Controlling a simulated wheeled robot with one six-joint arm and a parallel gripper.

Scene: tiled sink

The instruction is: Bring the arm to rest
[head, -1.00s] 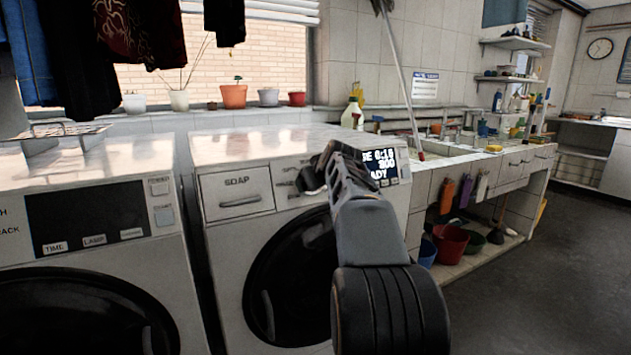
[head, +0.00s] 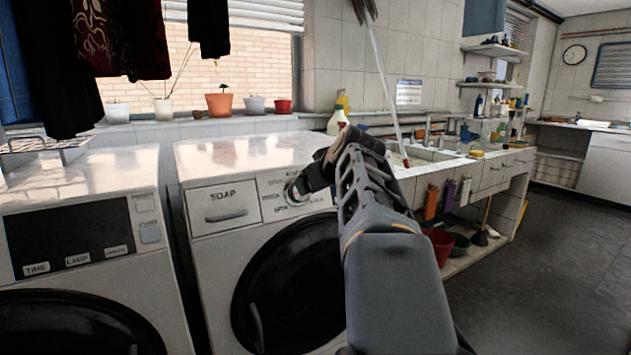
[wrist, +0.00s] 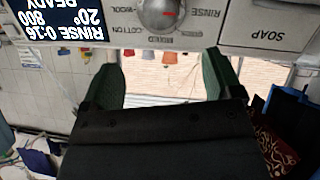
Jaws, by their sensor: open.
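My gripper (head: 308,186) is at the front panel of the right washing machine (head: 245,158), with my arm reaching up from the bottom of the head view. In the wrist view my gripper (wrist: 160,75) has its two green fingers spread apart with nothing between them. The wrist picture is upside down. It shows the machine's round dial (wrist: 168,14) with a red mark, beyond the fingertips and apart from them. The display (wrist: 62,20) beside it reads RINSE 0:16, 20°, 800, READY. My arm hides the display in the head view.
A second washing machine (head: 80,250) stands at the left, with dark clothes (head: 120,40) hanging above. Potted plants (head: 219,104) line the sill behind. At the right is a tiled sink counter (head: 440,165) with bottles. The grey floor (head: 560,260) at the right is clear.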

